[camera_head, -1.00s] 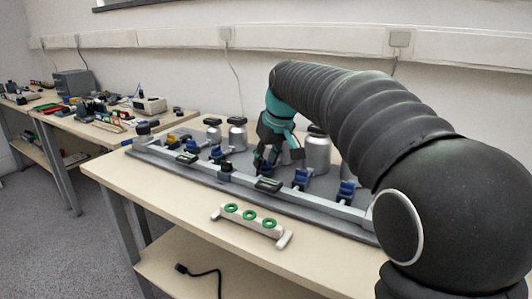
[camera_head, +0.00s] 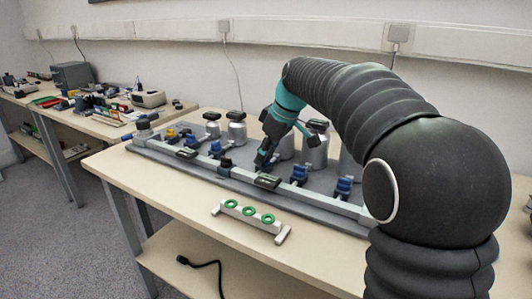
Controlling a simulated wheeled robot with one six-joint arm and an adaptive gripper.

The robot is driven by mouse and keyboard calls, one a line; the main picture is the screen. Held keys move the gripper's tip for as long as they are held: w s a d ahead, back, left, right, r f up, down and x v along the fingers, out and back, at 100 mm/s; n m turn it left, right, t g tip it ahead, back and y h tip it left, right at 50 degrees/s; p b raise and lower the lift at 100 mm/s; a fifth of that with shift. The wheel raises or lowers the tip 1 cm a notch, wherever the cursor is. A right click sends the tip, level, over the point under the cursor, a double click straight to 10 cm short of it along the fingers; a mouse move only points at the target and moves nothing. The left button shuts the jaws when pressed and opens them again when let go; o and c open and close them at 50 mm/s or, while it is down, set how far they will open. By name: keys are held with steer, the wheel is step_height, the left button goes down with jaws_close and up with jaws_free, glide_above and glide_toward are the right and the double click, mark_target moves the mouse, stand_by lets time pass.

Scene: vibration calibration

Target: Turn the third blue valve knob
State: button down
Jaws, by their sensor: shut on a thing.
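Several blue valve knobs stand in a row on a grey panel (camera_head: 155,152) on the workbench. I see one at the left (camera_head: 187,137), one right of it (camera_head: 215,148), and two at the right (camera_head: 299,174), (camera_head: 343,187). My gripper (camera_head: 263,165) points down, tilted, at the place in the row between these pairs. It is shut on the third blue valve knob, which its fingers mostly hide. The turn angle of that knob cannot be made out.
A white bar with three green rings (camera_head: 249,218) lies in front of the panel. Grey metal canisters (camera_head: 237,133) stand behind the knobs. Bare bench (camera_head: 160,192) lies at the front left. A second bench with equipment (camera_head: 110,115) is at the left.

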steer(key=c, duration=0.8)
jaws_free()
steer(key=shift+c, duration=0.2)
steer(key=v, duration=1.2)
steer(key=shift+w, duration=0.1)
